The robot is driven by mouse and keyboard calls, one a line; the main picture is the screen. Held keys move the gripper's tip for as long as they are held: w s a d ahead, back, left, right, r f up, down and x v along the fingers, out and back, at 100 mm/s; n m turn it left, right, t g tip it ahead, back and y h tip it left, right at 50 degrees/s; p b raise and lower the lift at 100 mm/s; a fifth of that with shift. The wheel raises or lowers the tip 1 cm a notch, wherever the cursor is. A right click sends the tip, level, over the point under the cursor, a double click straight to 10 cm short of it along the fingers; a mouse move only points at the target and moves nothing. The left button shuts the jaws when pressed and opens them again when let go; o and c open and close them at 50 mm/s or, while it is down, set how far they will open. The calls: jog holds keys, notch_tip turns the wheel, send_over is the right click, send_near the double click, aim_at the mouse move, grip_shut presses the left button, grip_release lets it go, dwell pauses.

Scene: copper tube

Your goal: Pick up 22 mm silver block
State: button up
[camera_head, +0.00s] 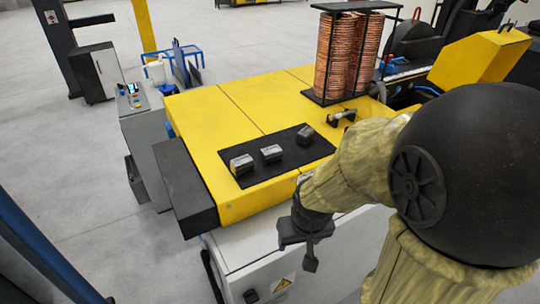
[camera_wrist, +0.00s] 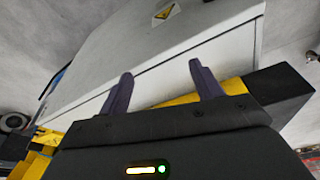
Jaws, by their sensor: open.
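Three small silver-grey blocks lie on a black mat (camera_head: 283,166) on the yellow machine top in the head view. They are a left block (camera_head: 241,164), a middle block (camera_head: 271,153) and a right block (camera_head: 305,134), each apart from the others. I cannot read any size marking, so I cannot tell which is the 22 mm one. My gripper (camera_head: 309,262) hangs in front of the machine's near side, off to the lower right of the mat. In the wrist view its two fingers (camera_wrist: 162,83) are spread with nothing between them. No block shows in the wrist view.
The yellow machine top (camera_head: 212,116) has free room behind the mat. A black rack of copper coils (camera_head: 334,60) stands at its back right, with a small dark fitting (camera_head: 342,117) before it. A white cabinet (camera_wrist: 130,60) faces my fingers.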

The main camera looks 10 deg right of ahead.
jog(key=shift+o, duration=1.3)
jog(key=shift+w+d, duration=0.2)
jog(key=shift+w, duration=0.15)
jog(key=w+d+n+t, duration=0.2)
jog(key=w+t, duration=0.3)
jog(key=w, duration=0.4)
jog(key=w+d+r+t+y+p, duration=0.1)
jog(key=w+r+t+y, duration=0.2)
jog(key=r, duration=0.6)
jog(key=shift+w+d+r+n+t, duration=0.2)
jog(key=shift+w+d+n+t, duration=0.2)
jog(key=shift+w+t, duration=0.75)
send_near(275, 151)
jog(key=x, duration=0.5)
jog(key=shift+w+a+f+p, duration=0.1)
jog(key=shift+w+f+p, duration=0.1)
jog(key=shift+w+p, duration=0.15)
